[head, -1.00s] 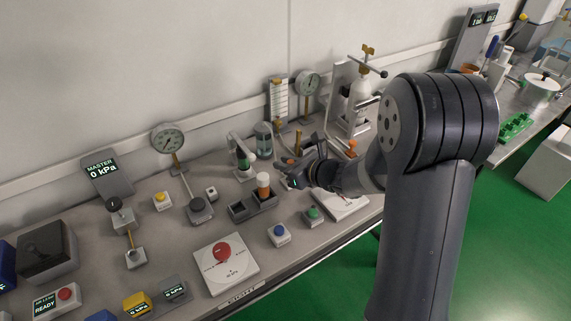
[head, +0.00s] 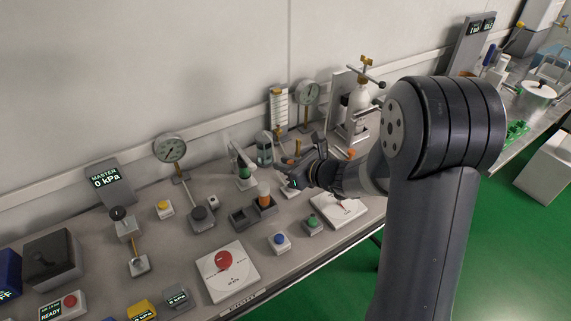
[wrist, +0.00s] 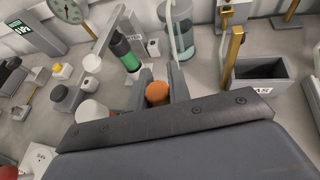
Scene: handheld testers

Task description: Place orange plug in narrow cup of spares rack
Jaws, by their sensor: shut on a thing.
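My gripper (wrist: 161,88) is shut on the orange plug (wrist: 157,94), whose rounded top shows between the two grey fingers in the wrist view. In the head view my gripper (head: 284,172) is above the bench, just right of and behind a dark two-compartment rack (head: 240,224); the plug itself cannot be made out there. The rack's left compartment looks empty. I cannot tell for sure whether this is the spares rack or which cup is narrow.
A black-and-green cylinder (wrist: 125,52) and a clear glass cylinder (wrist: 178,28) stand close beyond the fingers. A white cap (wrist: 91,110) is left of them. A grey open bin (wrist: 258,72) lies to the right. Blue (head: 280,240) and green (head: 313,222) buttons stand in front.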

